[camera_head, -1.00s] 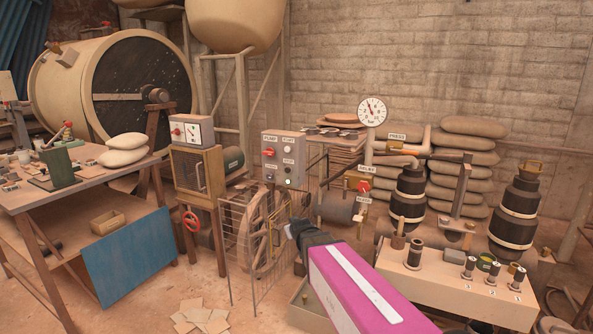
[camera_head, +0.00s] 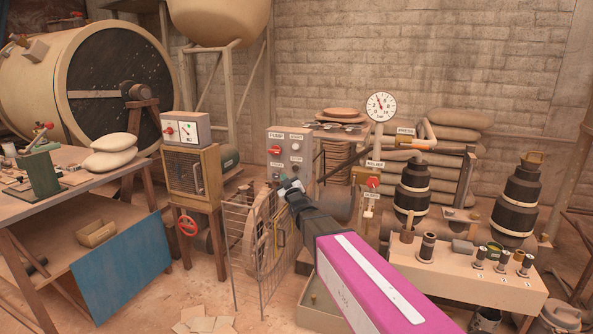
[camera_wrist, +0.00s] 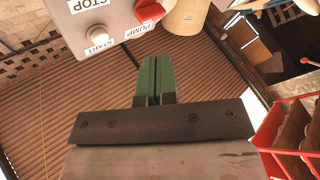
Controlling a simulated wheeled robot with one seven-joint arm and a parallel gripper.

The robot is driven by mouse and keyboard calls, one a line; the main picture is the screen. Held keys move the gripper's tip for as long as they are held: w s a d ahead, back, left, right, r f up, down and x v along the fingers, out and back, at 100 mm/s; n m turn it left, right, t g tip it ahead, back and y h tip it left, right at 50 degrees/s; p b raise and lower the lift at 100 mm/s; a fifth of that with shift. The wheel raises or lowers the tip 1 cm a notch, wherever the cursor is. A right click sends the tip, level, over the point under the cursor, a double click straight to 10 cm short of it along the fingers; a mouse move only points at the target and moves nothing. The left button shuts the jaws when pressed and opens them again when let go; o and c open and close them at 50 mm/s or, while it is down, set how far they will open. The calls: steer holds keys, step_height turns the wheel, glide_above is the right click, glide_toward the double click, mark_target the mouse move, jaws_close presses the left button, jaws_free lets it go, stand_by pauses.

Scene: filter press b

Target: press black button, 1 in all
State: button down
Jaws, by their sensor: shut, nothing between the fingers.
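The grey pump panel (camera_head: 276,165) stands upright near the middle of the head view. It carries a red knob (camera_head: 275,150), a START label, a pale button (camera_head: 295,147) and a STOP label (camera_head: 297,160). In the wrist view the panel's face (camera_wrist: 62,38) shows at the top left, with the pale button (camera_wrist: 97,30) between START and STOP. I cannot clearly make out a black button in either view. My gripper (camera_head: 290,185) is shut and empty, in front of the panel's lower edge. Its green fingers (camera_wrist: 155,80) are together in the wrist view, apart from the pale button.
A wire fence gate (camera_head: 252,255) with a wooden wheel (camera_head: 264,235) stands below my gripper. A boxed panel (camera_head: 186,128) on a cabinet is left. A gauge (camera_head: 381,107), a relief valve (camera_head: 373,182) and black cylinders (camera_head: 411,190) are right.

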mark_target(294, 170)
steer(key=shift+w, duration=0.1)
steer(key=shift+w+d, duration=0.5)
steer(key=shift+w, duration=0.85)
steer(key=shift+w+d, duration=0.5)
steer(key=shift+w, duration=0.85)
steer(key=shift+w+d, duration=0.5)
steer(key=shift+w, duration=0.85)
steer(key=shift+w+d, duration=0.15)
steer(key=shift+w, duration=0.25)
steer(key=shift+w+d, duration=0.15)
steer(key=shift+w, duration=0.3)
steer(key=shift+s, duration=0.1)
steer(key=shift+s+a, duration=0.3)
steer(key=shift+s, duration=0.5)
